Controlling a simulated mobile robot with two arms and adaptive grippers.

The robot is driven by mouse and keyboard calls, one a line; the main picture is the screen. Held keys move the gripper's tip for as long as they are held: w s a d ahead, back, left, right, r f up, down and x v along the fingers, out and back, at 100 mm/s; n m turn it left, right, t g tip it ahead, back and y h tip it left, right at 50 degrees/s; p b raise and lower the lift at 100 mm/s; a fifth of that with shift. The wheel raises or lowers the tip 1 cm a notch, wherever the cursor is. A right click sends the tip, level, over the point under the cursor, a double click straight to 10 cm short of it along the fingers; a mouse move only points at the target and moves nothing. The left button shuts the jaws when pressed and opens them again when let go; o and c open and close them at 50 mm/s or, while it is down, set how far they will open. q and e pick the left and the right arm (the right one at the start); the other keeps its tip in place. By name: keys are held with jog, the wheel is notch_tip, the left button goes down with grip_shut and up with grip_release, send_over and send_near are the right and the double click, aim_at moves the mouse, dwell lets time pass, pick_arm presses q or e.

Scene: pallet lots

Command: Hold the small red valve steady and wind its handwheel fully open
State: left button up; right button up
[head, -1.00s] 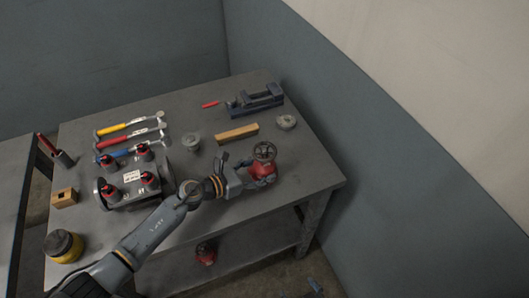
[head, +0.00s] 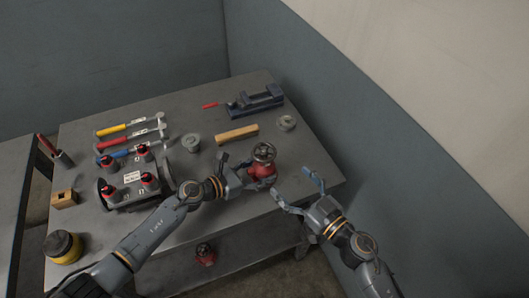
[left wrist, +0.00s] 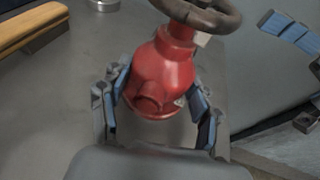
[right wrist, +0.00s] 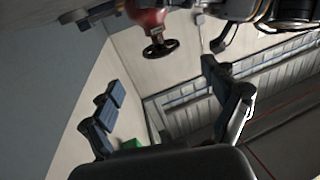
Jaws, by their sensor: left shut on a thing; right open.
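The small red valve (head: 262,171) stands upright near the right front of the grey workbench, with its dark handwheel (head: 264,152) on top. My left gripper (head: 250,179) is shut on the valve's red body from the left; the left wrist view shows blue finger pads on both sides of the body (left wrist: 165,75). My right gripper (head: 293,187) is open and empty, just right of the valve and apart from it. In the right wrist view the valve (right wrist: 147,17) and handwheel (right wrist: 161,48) appear upside down, beyond the open fingers. The handwheel's opening position cannot be told.
A wooden bar (head: 237,134), a grey round part (head: 286,123) and a blue vise (head: 256,101) lie behind the valve. A block with several red-topped fittings (head: 130,180) stands left, near hammers (head: 130,125). Another red item (head: 205,254) sits on the lower shelf. A wall (head: 400,150) rises right.

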aim_at(257, 145)
jog(key=x, duration=1.1)
jog(key=shift+w+a, duration=0.2)
jog(key=shift+w, duration=0.05)
jog(key=shift+c, duration=0.4)
jog(key=c, duration=1.1)
